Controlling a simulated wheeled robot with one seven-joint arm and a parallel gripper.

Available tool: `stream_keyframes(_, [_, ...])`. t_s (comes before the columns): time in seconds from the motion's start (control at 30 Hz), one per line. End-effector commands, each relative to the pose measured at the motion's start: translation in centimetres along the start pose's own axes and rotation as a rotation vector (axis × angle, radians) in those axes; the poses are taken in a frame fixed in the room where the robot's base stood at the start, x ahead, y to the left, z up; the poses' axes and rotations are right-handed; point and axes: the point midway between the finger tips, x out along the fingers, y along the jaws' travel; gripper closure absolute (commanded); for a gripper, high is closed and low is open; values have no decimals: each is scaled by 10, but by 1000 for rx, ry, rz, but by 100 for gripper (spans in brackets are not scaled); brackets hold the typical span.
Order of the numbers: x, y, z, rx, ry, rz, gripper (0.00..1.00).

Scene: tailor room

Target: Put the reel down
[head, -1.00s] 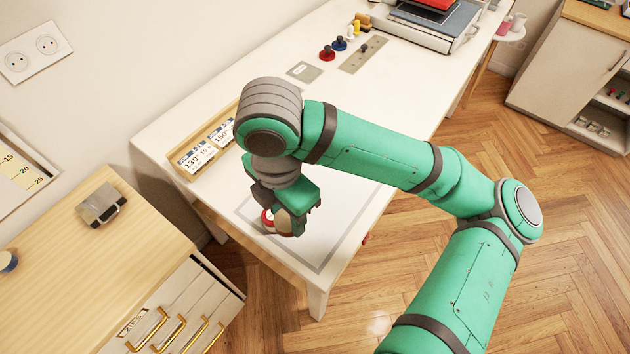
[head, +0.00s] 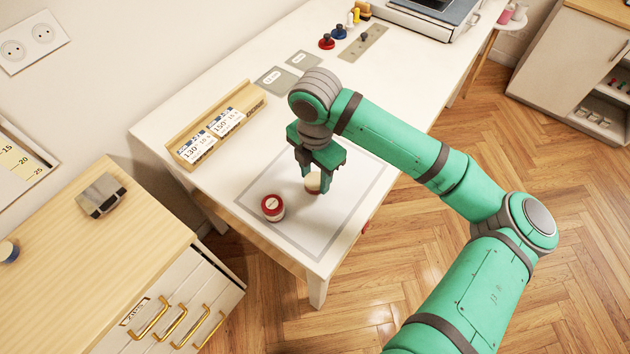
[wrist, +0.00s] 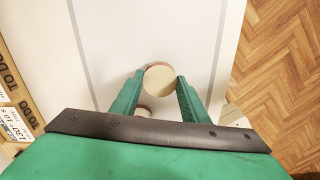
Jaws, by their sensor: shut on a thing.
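My gripper (head: 314,178) is shut on a small round cream-topped reel (head: 313,184), low over the marked square (head: 300,244) at the near end of the white table (head: 213,122). In the wrist view the reel (wrist: 160,77) sits between the two fingertips, seen from its pale flat top. I cannot tell whether its underside touches the table. A red reel with a pale top (head: 272,207) stands upright inside the marked square, left of my gripper and apart from it.
A wooden card holder (head: 215,125) lies along the table's left edge. Grey plates (head: 275,79), red and blue knobs (head: 326,41) and a press (head: 437,18) are farther back. A wooden cabinet (head: 60,255) stands at the left. The front of the square is clear.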

Motion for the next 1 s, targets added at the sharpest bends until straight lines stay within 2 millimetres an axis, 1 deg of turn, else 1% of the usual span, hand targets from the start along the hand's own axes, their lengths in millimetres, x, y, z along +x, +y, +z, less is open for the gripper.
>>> stream_keyframes(0.1, [18,0,1,1,2,-2,81])
stream_keyframes(0.2, [29,0,0,1,2,-2,81])
stream_keyframes(0.63, [35,1,0,0,1,-1,81])
stream_keyframes(0.67, [35,1,1,0,0,-1,52])
stream_keyframes(0.7, [35,1,1,0,0,-1,42])
stream_keyframes(0.73, [35,1,1,0,0,-1,40])
stream_keyframes(1.0, [34,0,1,1,0,-1,40])
